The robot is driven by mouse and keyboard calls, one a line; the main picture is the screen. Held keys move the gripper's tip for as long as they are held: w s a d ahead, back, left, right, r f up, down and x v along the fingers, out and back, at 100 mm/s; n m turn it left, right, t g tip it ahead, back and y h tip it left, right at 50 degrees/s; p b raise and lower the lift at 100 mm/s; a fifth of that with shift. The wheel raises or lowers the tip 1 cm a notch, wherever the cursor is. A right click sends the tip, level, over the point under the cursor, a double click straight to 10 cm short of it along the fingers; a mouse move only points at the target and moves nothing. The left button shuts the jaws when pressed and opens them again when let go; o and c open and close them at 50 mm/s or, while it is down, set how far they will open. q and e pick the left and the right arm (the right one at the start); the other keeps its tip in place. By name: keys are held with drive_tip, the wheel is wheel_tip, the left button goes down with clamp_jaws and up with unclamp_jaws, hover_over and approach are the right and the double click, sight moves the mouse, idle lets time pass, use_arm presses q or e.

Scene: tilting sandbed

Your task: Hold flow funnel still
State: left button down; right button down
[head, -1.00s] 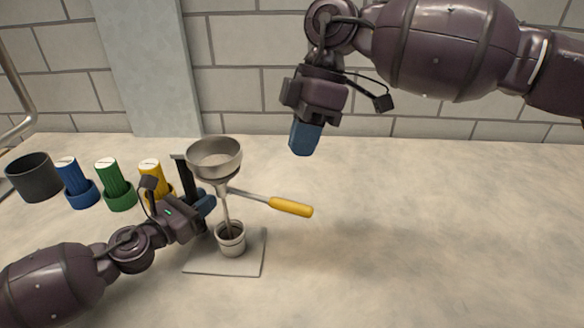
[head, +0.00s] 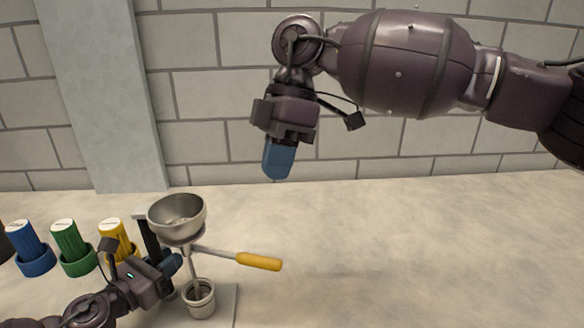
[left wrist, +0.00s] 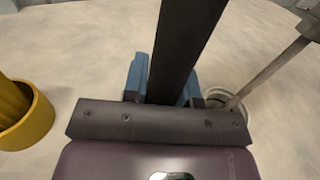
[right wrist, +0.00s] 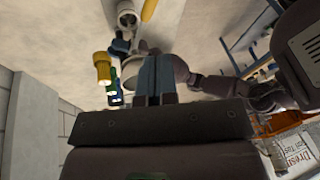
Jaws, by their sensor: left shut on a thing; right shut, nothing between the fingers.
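The metal funnel (head: 178,220) stands upright, its bowl open at the top. A thin spout or stream runs from it down to a small metal cup (head: 200,303); I cannot tell which. My left gripper (head: 172,266) is low beside the funnel, shut on the black upright post (head: 148,240) of its stand. The left wrist view shows this post (left wrist: 185,45) between the blue fingers, with the cup (left wrist: 226,98) to the right. My right gripper (head: 278,160) hangs high above and right of the funnel, fingers together and empty.
A yellow-handled bar (head: 258,261) sticks out to the right below the funnel bowl. Blue (head: 30,248), green (head: 72,248) and yellow (head: 117,240) capped containers stand at the left. A pale plate (head: 227,302) lies under the cup. The counter at right is clear.

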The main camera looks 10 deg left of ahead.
sight(237, 257)
drive_tip(key=w+a+f+m+t+h, duration=0.1)
drive_tip(key=w+m, duration=0.1)
drive_tip(key=m, duration=1)
drive_tip(key=w+a+m+h, duration=0.1)
drive_tip(key=w+m, duration=0.1)
drive_tip(key=m, duration=1.1)
drive_tip(key=s+x, duration=0.2)
drive_tip(key=x, duration=1.1)
drive_tip(key=shift+s+a+r, duration=0.15)
drive_tip(key=shift+s+r, duration=0.15)
drive_tip(key=shift+s, duration=0.1)
